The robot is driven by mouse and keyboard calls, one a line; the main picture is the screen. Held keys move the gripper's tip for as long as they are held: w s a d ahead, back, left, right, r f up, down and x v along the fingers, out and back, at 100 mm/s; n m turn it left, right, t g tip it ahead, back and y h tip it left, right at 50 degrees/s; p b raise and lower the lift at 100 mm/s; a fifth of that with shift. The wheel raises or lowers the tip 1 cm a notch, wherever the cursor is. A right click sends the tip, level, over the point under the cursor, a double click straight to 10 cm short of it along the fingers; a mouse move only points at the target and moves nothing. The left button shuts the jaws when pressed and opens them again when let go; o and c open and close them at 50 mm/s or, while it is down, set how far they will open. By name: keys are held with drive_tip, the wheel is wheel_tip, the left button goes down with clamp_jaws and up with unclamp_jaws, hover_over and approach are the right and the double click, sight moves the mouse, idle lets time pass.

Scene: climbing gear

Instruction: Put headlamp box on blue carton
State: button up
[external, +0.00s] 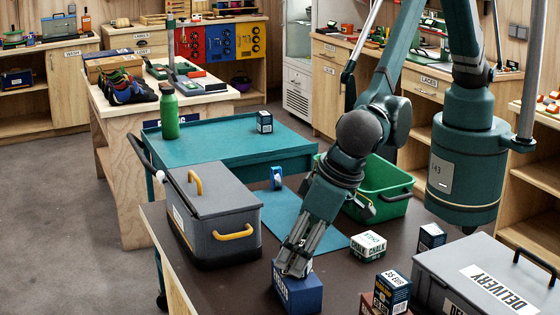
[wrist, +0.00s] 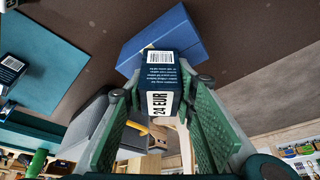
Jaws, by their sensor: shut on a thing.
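My gripper (external: 294,264) points down over the blue carton (external: 298,293) at the front of the brown worktop. In the wrist view its green-padded fingers (wrist: 160,104) are shut on a small dark navy box with a barcode and a "24 EUR" label, apparently the headlamp box (wrist: 162,76). The blue carton (wrist: 188,30) shows behind the held box in that view. The box overlaps the carton's edge there; I cannot tell whether they touch. In the external view the fingers mostly hide the held box.
A grey toolbox (external: 212,222) with yellow handles stands left of the gripper. A green crate (external: 385,187) and a teal mat (external: 322,228) lie behind.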

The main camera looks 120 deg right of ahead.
drive_tip(key=o, duration=0.9)
drive_tip(key=shift+f, duration=0.1)
drive_tip(key=shift+r, duration=0.2)
drive_tip(key=v, duration=1.2)
drive_tip(key=shift+p, duration=0.3)
drive_tip(key=shift+d, duration=0.1)
